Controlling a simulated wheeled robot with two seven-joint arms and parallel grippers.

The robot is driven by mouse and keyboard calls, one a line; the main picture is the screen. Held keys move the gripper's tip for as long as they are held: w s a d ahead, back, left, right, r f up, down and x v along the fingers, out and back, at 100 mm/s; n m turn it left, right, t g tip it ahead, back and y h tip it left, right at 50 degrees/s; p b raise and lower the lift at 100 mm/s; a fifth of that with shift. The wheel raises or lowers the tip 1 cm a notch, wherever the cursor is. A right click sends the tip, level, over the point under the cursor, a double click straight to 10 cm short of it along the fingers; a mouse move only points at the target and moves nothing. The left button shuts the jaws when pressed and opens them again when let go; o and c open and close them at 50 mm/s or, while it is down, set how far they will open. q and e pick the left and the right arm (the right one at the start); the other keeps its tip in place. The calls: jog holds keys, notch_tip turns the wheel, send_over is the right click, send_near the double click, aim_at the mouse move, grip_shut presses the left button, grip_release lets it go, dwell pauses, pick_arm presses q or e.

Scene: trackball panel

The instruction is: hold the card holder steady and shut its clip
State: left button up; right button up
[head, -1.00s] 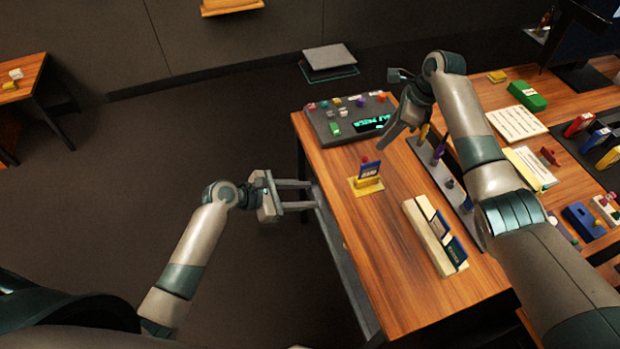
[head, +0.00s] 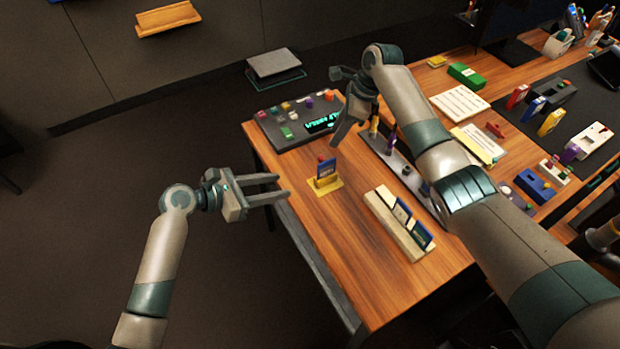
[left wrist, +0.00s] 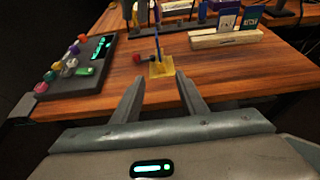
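The card holder (head: 327,185) has a yellow base and stands upright on the near part of the wooden table, with a blue card in it and a small red piece at its top. In the left wrist view the holder (left wrist: 160,67) is straight ahead, its card nearly edge-on. The clip's state is too small to tell. My left gripper (head: 283,187) is open and empty, left of the holder at the table's left edge, fingers pointing towards it; the fingers (left wrist: 160,78) also show apart. My right gripper (head: 342,130) is beyond the holder, fingers angled down, their gap not clear.
A panel (head: 290,120) with coloured knobs and a green display lies at the far left table corner. A cream rack (head: 395,225) with several cards stands right of the holder. A grey strip (head: 378,150) with upright pieces lies behind it. Wood around the holder is clear.

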aim_at(318, 179)
pick_arm(q)
jog(key=x, duration=1.6)
jog(key=shift+d+f, duration=0.1)
jog(key=shift+d, duration=0.1)
grip_shut()
pick_arm(e)
grip_shut()
jog(key=d+n+t+y, duration=0.1)
jog(key=d+n, duration=0.3)
jog(key=n, duration=0.7)
jog(key=d+f+n+t+y, duration=0.1)
jog(key=d+n, duration=0.4)
jog(key=n, duration=0.7)
jog(key=shift+s+n+y, duration=0.2)
jog(key=shift+n+y, duration=0.1)
jog(key=shift+y, duration=0.2)
